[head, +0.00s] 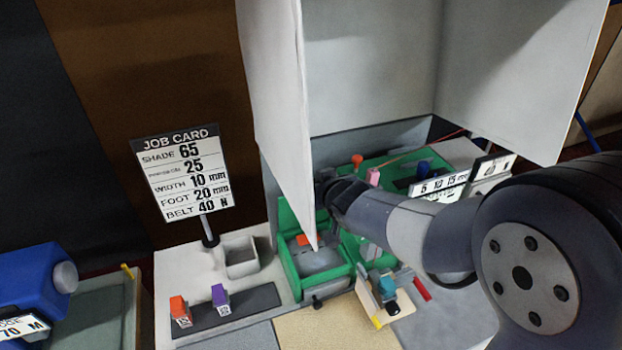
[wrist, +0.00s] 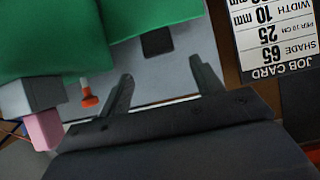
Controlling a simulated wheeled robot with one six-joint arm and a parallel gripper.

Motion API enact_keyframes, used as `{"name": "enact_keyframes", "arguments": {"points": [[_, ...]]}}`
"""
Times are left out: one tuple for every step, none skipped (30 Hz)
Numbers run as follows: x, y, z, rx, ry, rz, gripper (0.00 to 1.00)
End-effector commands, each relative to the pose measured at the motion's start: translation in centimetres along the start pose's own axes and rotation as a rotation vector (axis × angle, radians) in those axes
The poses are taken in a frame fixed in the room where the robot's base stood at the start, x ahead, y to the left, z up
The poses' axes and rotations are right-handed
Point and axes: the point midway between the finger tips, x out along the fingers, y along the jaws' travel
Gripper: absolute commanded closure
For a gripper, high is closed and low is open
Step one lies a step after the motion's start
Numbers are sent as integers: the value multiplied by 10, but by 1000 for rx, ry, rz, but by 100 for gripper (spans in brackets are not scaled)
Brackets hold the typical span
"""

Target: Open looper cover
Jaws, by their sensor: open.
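The green machine (head: 287,262) stands at the middle of the worktop, with an open-topped grey recess (head: 320,260) at its front left. I cannot tell for sure which part is the looper cover. In the wrist view the machine's green body (wrist: 150,18) fills the top, with a small dark block (wrist: 157,42) on a grey face below it. My gripper (wrist: 163,75) is open, with nothing between its fingers and the grey face beyond them. In the head view the arm's dark end reaches behind a white panel, which hides the fingertips.
White panels (head: 278,90) hang over the machine. A job card (head: 185,173) stands on a post at left; orange and purple blocks (head: 220,298) sit on a dark strip. An orange knob (wrist: 88,99) and pink block (wrist: 42,130) lie close to my gripper. A blue container (head: 35,285) is far left.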

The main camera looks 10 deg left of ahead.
Motion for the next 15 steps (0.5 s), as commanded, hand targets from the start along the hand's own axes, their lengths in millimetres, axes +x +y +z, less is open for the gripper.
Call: {"name": "enact_keyframes", "arguments": {"points": [[-12, 0, -4, 0, 2, 0, 37], [-18, 0, -3, 1, 2, 0, 37], [-24, 0, -4, 1, 2, 0, 37], [-29, 0, -3, 0, 2, 0, 37], [-33, 0, -3, 0, 2, 0, 37], [-39, 0, -3, 0, 2, 0, 37], [-42, 0, -3, 0, 2, 0, 37], [-45, 0, -3, 1, 2, 0, 37], [-48, 0, -2, 2, 2, 0, 37], [-50, 0, -2, 2, 2, 0, 37], [-52, 0, -2, 1, 1, 0, 37], [-53, 0, -1, 1, 1, 0, 37], [-54, 0, -1, 1, 1, 0, 37], [-54, 0, -1, 1, 1, 0, 37], [-55, 0, -1, 1, 1, 0, 37]]}}
